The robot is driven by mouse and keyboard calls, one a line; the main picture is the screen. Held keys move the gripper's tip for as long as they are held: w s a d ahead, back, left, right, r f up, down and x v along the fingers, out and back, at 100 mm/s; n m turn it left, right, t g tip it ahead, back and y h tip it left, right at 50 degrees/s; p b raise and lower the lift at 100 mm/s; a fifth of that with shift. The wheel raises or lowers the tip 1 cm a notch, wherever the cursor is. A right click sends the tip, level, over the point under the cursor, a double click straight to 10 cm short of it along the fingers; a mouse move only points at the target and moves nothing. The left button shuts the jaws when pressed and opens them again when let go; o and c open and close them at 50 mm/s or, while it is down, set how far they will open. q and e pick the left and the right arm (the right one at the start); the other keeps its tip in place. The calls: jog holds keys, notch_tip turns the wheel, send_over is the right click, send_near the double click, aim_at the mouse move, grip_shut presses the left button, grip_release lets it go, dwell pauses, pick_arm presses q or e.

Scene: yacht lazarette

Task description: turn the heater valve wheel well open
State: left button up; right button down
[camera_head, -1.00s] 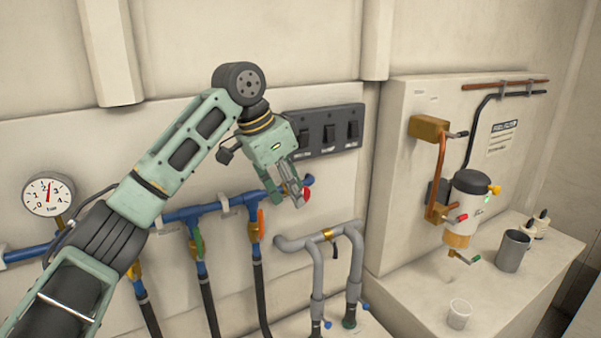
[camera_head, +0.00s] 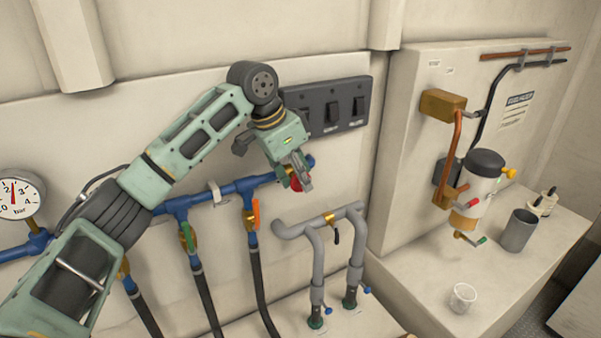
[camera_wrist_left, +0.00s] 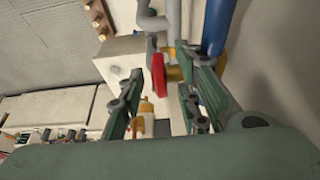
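The red valve wheel (camera_head: 296,185) sits near the right end of the blue pipe (camera_head: 237,188) in the head view, partly hidden by my left gripper (camera_head: 302,178). In the left wrist view the red wheel (camera_wrist_left: 158,76) shows edge-on between the two fingers of my left gripper (camera_wrist_left: 160,100), with a brass part behind it. The fingers are spread apart, with visible space on both sides of the wheel. I cannot tell whether either finger touches it. My right gripper is not in view.
A black switch panel (camera_head: 335,106) is just above my left gripper. Orange (camera_head: 256,214) and green (camera_head: 187,236) levers hang below the blue pipe, and grey pipes (camera_head: 320,226) stand to the right. A grey mug (camera_head: 518,231) and clear cup (camera_head: 462,297) stand on the right ledge.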

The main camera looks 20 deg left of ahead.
pick_arm(q)
jog(key=shift+w+d+f, duration=0.15)
jog(key=shift+w+f, duration=0.05)
jog(key=shift+f, duration=0.35)
jog(key=shift+c, duration=0.3)
grip_shut()
